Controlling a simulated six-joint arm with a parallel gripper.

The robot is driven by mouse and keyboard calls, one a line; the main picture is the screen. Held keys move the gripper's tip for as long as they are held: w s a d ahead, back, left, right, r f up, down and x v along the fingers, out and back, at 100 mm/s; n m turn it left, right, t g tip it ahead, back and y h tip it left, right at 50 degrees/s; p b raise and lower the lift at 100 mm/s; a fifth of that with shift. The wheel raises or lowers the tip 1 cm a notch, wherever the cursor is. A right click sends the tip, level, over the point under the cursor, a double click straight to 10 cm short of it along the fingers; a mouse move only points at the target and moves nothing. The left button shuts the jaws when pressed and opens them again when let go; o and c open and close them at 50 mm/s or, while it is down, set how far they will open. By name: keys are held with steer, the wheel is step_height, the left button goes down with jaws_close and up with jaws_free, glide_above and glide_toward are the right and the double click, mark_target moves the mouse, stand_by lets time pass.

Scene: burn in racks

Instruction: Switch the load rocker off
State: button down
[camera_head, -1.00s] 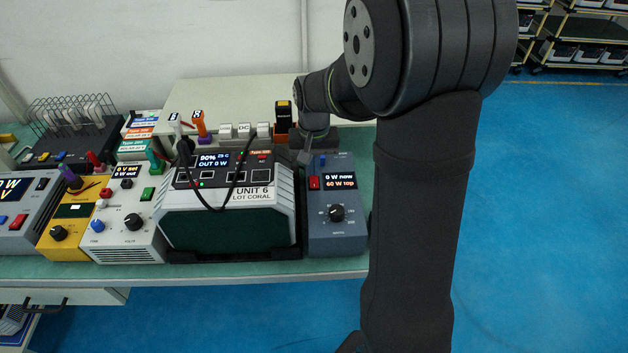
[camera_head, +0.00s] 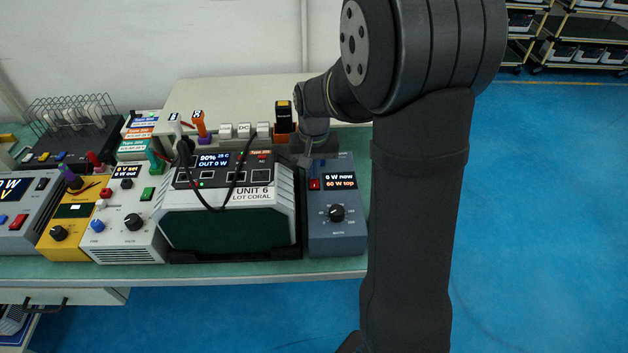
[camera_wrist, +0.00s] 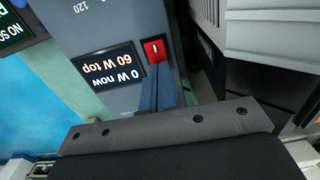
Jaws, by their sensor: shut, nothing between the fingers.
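The load box (camera_head: 346,241) is a blue-grey unit at the right end of the row. Its display (camera_head: 339,181) reads "0 W now, 60 W top". My gripper (camera_head: 314,174) is shut and empty, pointing down over the box.
The Unit 6 power station (camera_head: 228,227) stands close to the left of the load box, with a black cable looped over its front. A black-and-orange block (camera_head: 284,118) stands behind. Bench supplies (camera_head: 122,226) fill the left. Blue floor lies open to the right.

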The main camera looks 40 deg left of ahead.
steer(key=shift+f, duration=0.2)
steer(key=shift+r, duration=3.5)
step_height(320, 180, down, 7)
steer(key=shift+r, duration=0.15)
